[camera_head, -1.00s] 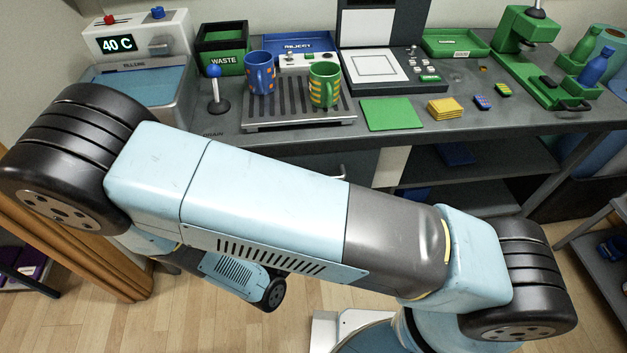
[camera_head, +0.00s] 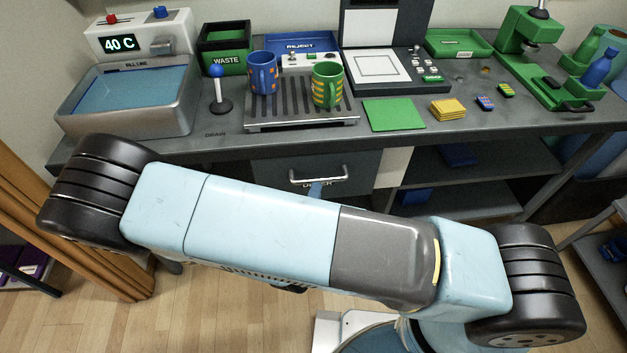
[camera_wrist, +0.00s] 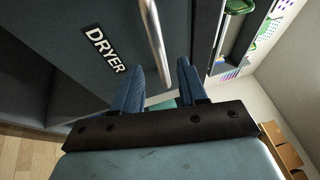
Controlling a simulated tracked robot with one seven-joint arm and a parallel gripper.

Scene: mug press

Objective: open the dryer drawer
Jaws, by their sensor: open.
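The dryer drawer (camera_head: 345,165) is a dark grey front under the worktop, and it looks shut. Its pale metal bar handle (camera_head: 318,177) is partly clear above my arm. In the wrist view the drawer front (camera_wrist: 75,25) carries a white DRYER label (camera_wrist: 105,50), and the handle (camera_wrist: 154,38) runs down towards my gripper. My gripper (camera_wrist: 161,66) is open, with two blue fingers. The handle's near end shows between the fingertips in the picture; I cannot tell whether they touch it. In the head view a bit of blue finger shows just below the handle; my arm hides the rest.
The worktop holds a blue mug (camera_head: 263,75) and a green mug (camera_head: 327,86) on a slatted drain tray (camera_head: 300,124). A water basin (camera_head: 130,120) stands at the left. Open shelves (camera_head: 480,165) lie right of the drawer. Wooden floor is clear in front.

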